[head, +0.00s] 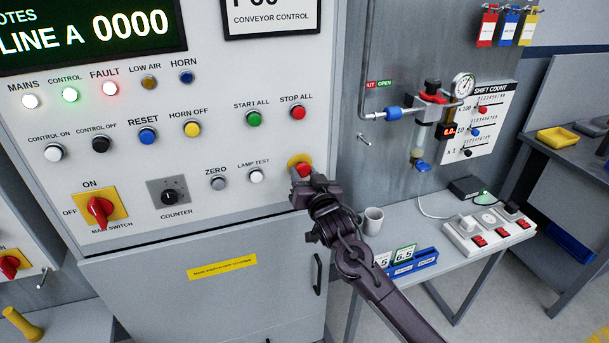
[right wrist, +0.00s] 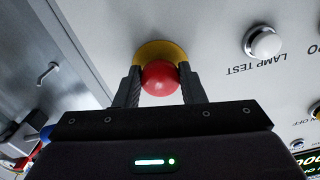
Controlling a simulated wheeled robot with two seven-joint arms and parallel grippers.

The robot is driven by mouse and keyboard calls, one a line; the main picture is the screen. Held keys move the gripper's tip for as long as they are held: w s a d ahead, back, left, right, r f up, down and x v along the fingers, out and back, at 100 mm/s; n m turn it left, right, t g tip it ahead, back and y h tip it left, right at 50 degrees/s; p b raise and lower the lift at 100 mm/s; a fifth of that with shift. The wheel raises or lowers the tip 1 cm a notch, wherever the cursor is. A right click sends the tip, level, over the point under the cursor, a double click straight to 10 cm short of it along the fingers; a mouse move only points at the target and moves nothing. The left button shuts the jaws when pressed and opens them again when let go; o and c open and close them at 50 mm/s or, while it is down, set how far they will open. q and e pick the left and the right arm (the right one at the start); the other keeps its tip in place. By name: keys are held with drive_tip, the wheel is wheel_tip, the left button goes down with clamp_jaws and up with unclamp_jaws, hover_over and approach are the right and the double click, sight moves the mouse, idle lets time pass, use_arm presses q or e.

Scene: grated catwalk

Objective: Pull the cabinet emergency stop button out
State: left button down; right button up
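The emergency stop button is a red mushroom head on a round yellow base at the lower right of the cabinet's white panel. In the head view the red head (head: 303,169) shows just above my right gripper (head: 318,186). In the right wrist view the red head (right wrist: 160,78) sits between the two fingers of my right gripper (right wrist: 160,86), one on each side, with no clear gap. The yellow base (right wrist: 158,51) shows behind it. The cabinet panel (head: 230,217) is upright. My left gripper is in neither view.
A lamp test button (head: 256,176) is just left of the stop button. A red rotary main switch (head: 99,209) is at the panel's lower left. A side table (head: 415,225) holds a cup (head: 373,221), a blue rack and a power strip, right of my forearm.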

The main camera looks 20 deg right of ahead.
drive_tip(key=shift+c, duration=0.7)
drive_tip(key=shift+s+f, duration=0.2)
drive_tip(key=shift+s, duration=0.15)
drive_tip(key=shift+s+r, duration=0.1)
drive_tip(key=shift+s, duration=0.35)
drive_tip(key=o, duration=0.7)
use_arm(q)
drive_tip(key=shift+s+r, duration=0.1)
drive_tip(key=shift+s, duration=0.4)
use_arm(e)
drive_tip(key=o, duration=0.3)
drive_tip(key=shift+r, duration=0.1)
drive_tip(key=shift+s, duration=0.1)
